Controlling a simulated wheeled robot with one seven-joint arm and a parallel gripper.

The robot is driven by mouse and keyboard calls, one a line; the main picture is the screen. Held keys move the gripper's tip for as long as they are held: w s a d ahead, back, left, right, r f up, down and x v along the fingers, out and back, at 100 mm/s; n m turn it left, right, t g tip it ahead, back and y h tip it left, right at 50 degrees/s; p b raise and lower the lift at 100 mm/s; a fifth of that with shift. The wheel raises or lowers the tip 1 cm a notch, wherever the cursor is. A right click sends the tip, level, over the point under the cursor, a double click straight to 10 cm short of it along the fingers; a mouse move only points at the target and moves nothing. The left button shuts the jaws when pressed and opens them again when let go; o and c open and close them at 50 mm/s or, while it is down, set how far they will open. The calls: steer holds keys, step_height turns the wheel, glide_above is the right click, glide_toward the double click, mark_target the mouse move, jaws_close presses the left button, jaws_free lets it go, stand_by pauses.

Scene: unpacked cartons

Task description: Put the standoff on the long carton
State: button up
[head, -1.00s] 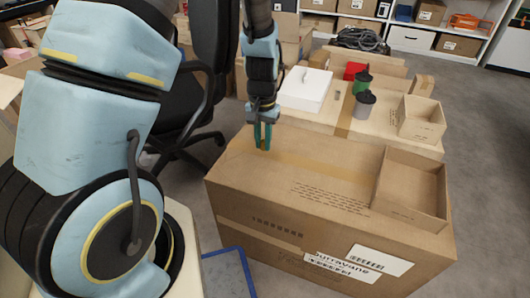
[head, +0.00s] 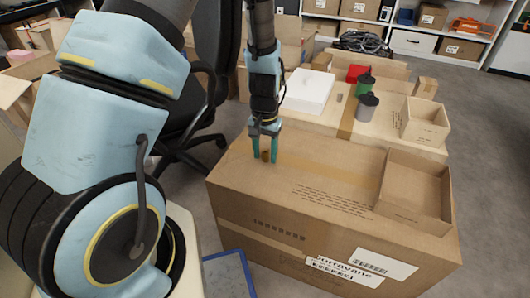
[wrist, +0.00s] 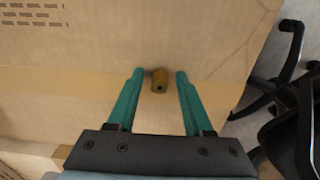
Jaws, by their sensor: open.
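The standoff (wrist: 160,80) is a small brass-coloured cylinder with a dark hole in its end. In the wrist view it rests on the long carton (wrist: 100,95), just beyond and between my fingertips, with room on both sides. In the head view the standoff (head: 265,156) shows between the fingers at the carton's left end. My gripper (head: 265,160) has teal fingers and is open. In the wrist view the gripper (wrist: 157,75) straddles the standoff without visibly holding it. The long carton (head: 300,222) is a closed brown box with printed labels.
An open shallow box (head: 412,190) sits on the carton's right end. Behind stand a white box (head: 308,90), a grey cup (head: 366,107), a green cup (head: 363,86), a red box (head: 357,73) and a small open carton (head: 424,122). An office chair (head: 215,70) stands close behind left.

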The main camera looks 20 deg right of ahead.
mark_target(265, 152)
step_height(265, 152, up, 12)
steer(key=p, duration=0.3)
steer(key=s+a+r+n, duration=0.1)
steer(key=a+r+n, duration=0.2)
steer(key=a, duration=0.9)
steer(key=s+a+r+n+t, duration=0.1)
steer(key=a+r, duration=0.5)
steer(key=a, duration=0.6)
steer(key=s+n, duration=0.1)
steer(key=n, duration=0.1)
steer(key=shift+a+r+n+t, duration=0.3)
steer(key=shift+a+r+n, duration=0.05)
steer(key=shift+r+n, duration=0.05)
step_height(265, 152, up, 25)
steer(key=p, duration=2.4)
steer(key=shift+f+p, duration=0.2)
steer(key=shift+p, duration=0.1)
